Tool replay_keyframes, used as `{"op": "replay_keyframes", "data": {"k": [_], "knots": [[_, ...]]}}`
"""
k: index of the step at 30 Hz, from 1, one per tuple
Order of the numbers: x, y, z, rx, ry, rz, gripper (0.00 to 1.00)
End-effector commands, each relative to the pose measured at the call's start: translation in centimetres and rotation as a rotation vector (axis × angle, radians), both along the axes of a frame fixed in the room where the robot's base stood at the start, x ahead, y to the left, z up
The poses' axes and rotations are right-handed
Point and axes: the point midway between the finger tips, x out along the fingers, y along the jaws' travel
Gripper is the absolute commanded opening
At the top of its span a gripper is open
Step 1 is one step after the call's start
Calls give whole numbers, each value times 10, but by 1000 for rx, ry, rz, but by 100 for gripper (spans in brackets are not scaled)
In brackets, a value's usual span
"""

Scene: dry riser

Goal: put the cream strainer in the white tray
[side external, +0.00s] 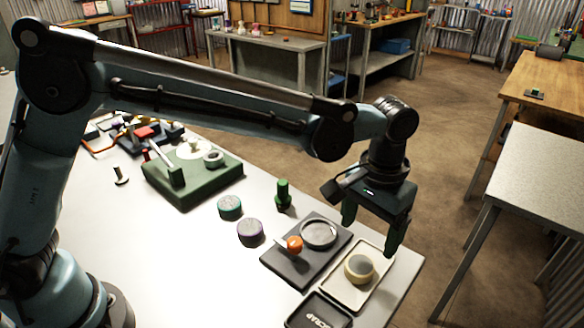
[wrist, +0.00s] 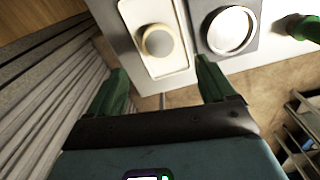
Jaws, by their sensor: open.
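The cream strainer (side external: 359,268) is a small round cream piece with a grey disc in its middle. It lies in the white tray (side external: 338,295), a shallow rectangular tray near the table's right corner. In the wrist view, the strainer (wrist: 158,41) sits inside the rim of the tray (wrist: 130,15), ahead of my fingertips. My gripper (side external: 370,235) is open and empty, above and just behind the tray, apart from the strainer. In the wrist view, its green fingers (wrist: 161,72) are spread wide with nothing between them.
A dark plate (side external: 285,267) with a grey ring (side external: 319,234) and an orange knob (side external: 294,244) is beside the tray. A black scrap tray (side external: 319,312) is in front. A green bottle-like piece (side external: 283,195), two round lids (side external: 250,232) and a green fixture (side external: 195,175) stand farther left.

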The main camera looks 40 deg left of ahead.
Motion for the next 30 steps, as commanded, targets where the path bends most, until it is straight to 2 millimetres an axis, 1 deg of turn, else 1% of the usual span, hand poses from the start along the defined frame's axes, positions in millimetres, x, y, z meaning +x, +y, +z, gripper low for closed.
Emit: {"op": "replay_keyframes", "data": {"k": [1, 3, 6, 11, 14, 17, 22, 26, 30], "knots": [[0, 0, 9, 0, 0, 0, 84], [0, 0, 20, 0, 0, 0, 84], [0, 0, 31, 0, 0, 0, 84], [0, 2, 41, -1, -3, 1, 84], [0, 14, 48, -11, -18, 9, 84], [-1, 38, 59, -32, -57, 23, 84], [-12, 93, 77, -73, -160, 52, 84], [-27, 134, 84, -92, -245, 73, 84], [-48, 174, 84, -100, -339, 95, 84]]}}
